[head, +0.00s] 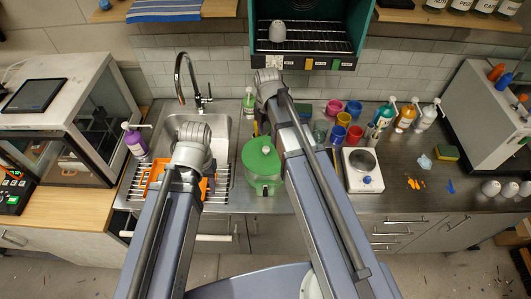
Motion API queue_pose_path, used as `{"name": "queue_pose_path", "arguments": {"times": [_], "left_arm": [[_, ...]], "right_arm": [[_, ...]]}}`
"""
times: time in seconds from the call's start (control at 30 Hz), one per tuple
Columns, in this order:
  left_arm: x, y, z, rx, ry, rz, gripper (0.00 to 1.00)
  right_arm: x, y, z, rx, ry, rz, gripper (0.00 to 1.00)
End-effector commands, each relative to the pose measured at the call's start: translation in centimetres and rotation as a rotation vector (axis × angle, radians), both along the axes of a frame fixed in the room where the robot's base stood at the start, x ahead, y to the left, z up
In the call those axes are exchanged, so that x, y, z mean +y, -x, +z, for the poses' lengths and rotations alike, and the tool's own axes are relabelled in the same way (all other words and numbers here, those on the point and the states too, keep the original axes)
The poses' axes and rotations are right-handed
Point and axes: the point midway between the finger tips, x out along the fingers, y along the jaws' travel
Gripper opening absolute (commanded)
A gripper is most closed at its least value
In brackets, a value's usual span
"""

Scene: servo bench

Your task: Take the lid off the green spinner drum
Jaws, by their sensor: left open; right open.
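The green spinner drum (262,184) stands on the steel counter just right of the sink, with a clear greenish body. Its round green lid (261,156) sits on top, with a small knob in the middle. My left arm reaches up on the left of the drum and my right arm passes close along its right side. The rounded grey ends of both arms show joints, but no gripper fingers can be made out. Nothing is seen touching the lid.
The sink (217,128) and an orange rack are left of the drum. A white scale (363,182), coloured cups (337,134) and pump bottles (404,116) stand to the right. An open green-sided oven (307,35) hangs above.

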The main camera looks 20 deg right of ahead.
Motion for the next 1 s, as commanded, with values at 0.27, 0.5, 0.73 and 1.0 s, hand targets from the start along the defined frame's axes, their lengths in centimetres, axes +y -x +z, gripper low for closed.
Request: {"name": "queue_pose_path", "arguments": {"times": [0.27, 0.5, 0.73, 1.0], "left_arm": [[0.0, -0.1, -2.4, -0.001, 0.000, 0.002, 0.50], [0.0, -0.1, -2.7, -0.001, 0.000, 0.002, 0.50], [0.0, -0.1, -5.2, -0.002, 0.000, 0.000, 0.50], [0.0, -0.1, -7.5, -0.002, -0.001, -0.006, 0.50]], "right_arm": [[0.1, 0.1, -2.4, 0.000, 0.000, 0.000, 0.65], [0.1, 0.2, -2.7, 0.000, 0.000, 0.000, 0.65], [0.5, 0.8, -5.2, 0.000, 0.000, 0.000, 0.65], [0.5, 0.9, -7.6, 0.000, 0.000, -0.001, 0.65]]}}
